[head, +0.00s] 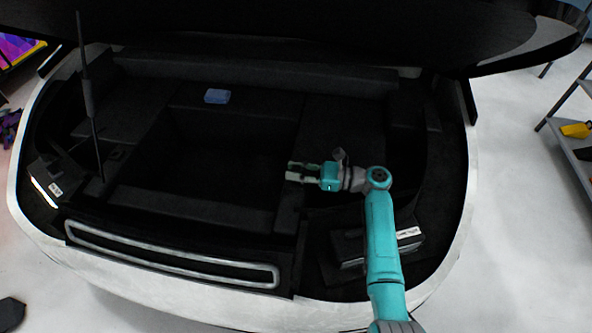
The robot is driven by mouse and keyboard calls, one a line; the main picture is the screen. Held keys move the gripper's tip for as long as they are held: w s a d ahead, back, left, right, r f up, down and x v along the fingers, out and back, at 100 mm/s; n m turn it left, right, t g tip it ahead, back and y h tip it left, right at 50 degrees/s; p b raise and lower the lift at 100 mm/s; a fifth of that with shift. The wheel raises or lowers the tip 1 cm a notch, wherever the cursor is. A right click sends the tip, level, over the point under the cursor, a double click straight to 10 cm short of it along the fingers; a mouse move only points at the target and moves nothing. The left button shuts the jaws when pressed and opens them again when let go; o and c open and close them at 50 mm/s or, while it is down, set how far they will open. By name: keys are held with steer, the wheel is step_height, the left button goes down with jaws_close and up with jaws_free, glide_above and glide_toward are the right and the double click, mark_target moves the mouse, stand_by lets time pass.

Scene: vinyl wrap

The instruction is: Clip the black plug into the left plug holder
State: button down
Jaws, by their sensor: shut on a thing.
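My gripper (293,171) reaches in from the right over the dark open car trunk, its fingers pointing left. It is shut on a dark thing, most likely the black plug, whose outline is lost against the black trunk lining. My gripper is above the right side of the deep middle well (205,150). I cannot pick out the left plug holder with certainty. A dark unit with a white label (56,191) sits in the left corner of the trunk, far from my gripper.
A blue block (217,96) lies on the trunk's back ledge. A dark labelled box (350,248) sits at the front right beside my arm. A thin strut (86,95) rises on the left. The raised lid (300,30) hangs over the back. A shelf (575,135) stands far right.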

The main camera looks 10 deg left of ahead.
steer(key=shift+f, duration=0.55)
stand_by(0.4)
